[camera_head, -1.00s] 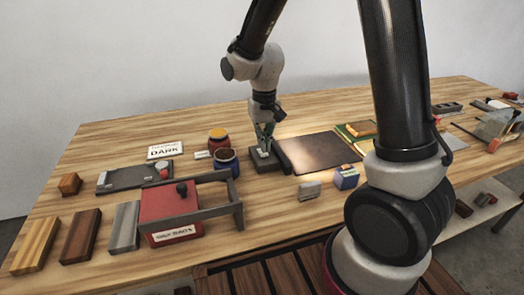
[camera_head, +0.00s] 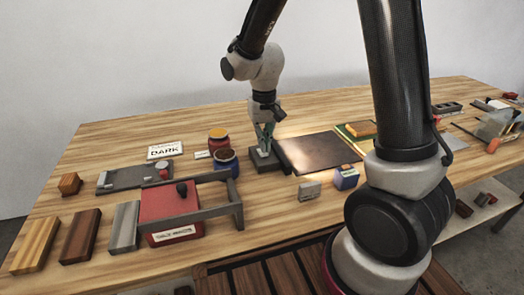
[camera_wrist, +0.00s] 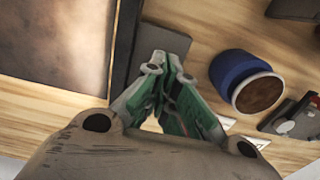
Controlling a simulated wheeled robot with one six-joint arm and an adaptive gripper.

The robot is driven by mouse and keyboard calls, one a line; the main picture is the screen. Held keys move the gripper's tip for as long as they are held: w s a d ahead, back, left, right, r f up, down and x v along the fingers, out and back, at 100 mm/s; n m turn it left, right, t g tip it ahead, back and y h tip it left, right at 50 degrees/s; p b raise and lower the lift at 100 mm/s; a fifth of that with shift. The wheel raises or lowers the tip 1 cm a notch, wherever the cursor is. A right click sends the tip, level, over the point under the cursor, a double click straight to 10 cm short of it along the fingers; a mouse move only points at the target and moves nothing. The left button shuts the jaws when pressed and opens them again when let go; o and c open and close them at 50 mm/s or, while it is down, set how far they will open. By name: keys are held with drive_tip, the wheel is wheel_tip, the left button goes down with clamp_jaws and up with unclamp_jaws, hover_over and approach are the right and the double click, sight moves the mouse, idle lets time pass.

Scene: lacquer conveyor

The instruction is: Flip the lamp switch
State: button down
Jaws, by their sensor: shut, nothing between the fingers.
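The fingers are shut and empty. In the wrist view my gripper (camera_wrist: 165,62) covers part of the dark block (camera_wrist: 168,38), and the dark panel (camera_wrist: 50,40) lies to the left. The lever's position is hidden by the fingers.
A red box (camera_head: 170,212) with a grey frame is at front left. A "DARK" card (camera_head: 165,151) lies behind. A small grey block (camera_head: 309,191) stands in front.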

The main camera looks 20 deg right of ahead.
drive_tip(key=shift+f, duration=1.15)
idle(0.7)
drive_tip(key=shift+r, duration=3.5)
drive_tip(key=s+d+r+t, duration=0.2)
drive_tip(key=s+d+r, duration=0.5)
drive_tip(key=s, duration=0.3)
drive_tip(key=s+d+r+t, duration=0.2)
drive_tip(key=s+d+r, duration=0.5)
drive_tip(key=s, duration=0.4)
drive_tip(key=shift+d+r, duration=0.25)
drive_tip(key=shift+d, duration=0.2)
